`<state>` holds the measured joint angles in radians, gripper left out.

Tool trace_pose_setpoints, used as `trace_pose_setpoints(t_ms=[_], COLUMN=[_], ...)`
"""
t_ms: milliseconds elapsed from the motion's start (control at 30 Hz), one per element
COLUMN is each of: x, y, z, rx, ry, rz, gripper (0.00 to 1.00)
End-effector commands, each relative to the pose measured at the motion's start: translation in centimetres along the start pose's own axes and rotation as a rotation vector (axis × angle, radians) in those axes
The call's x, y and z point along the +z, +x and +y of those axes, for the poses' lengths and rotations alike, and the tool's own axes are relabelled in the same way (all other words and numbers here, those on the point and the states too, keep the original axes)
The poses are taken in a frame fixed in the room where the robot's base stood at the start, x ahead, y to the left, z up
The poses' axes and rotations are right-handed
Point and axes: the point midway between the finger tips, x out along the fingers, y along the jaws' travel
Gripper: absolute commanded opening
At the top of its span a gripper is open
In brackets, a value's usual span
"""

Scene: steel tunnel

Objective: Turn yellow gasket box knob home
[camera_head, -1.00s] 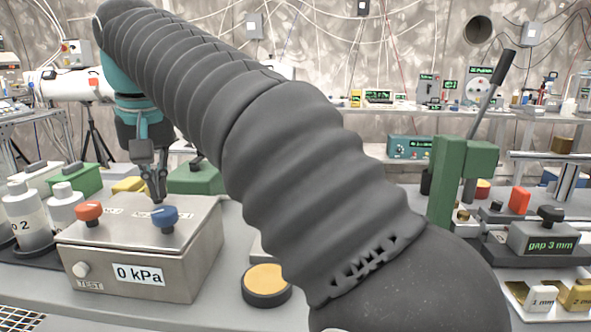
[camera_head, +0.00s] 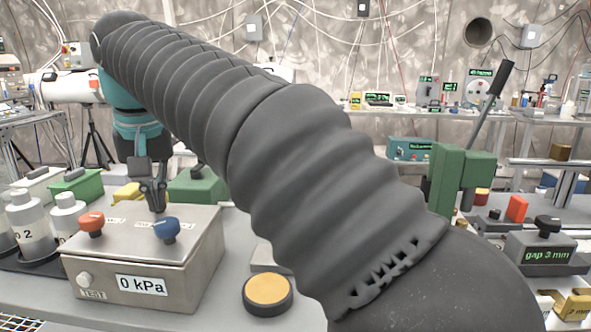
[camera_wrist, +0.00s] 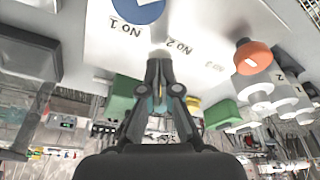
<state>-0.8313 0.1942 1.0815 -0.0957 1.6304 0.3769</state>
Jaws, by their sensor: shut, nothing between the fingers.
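The yellow box (camera_head: 129,194) stands behind the steel test box, between two green boxes, in the head view. My gripper and arm cover part of it, and I cannot make out its knob. A small yellow patch (camera_wrist: 193,105) beside the fingers in the wrist view is probably the same box. My gripper (camera_head: 156,208) is shut and empty, pointing down near the far edge of the steel box top, behind and slightly left of the blue knob. In the wrist view my gripper (camera_wrist: 160,57) has its fingertips together against the pale box top.
The steel box (camera_head: 125,255) carries an orange knob (camera_head: 91,223) and a blue knob (camera_head: 166,229), close to my fingers. Green boxes (camera_head: 77,186) (camera_head: 197,188) stand behind. White bottles (camera_head: 30,218) are at left. A yellow round button (camera_head: 267,290) is at front.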

Motion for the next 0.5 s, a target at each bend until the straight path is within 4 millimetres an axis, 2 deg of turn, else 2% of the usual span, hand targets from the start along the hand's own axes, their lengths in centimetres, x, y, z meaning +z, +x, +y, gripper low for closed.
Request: trace_pose_setpoints(t_ms=[167, 500], x=[0.2, -0.7], y=[-0.3, -3.5], z=[0.0, -0.1], rx=[0.000, 0.000], ry=[0.000, -0.001], rz=[-0.002, -0.001], gripper=[0.00, 0.00])
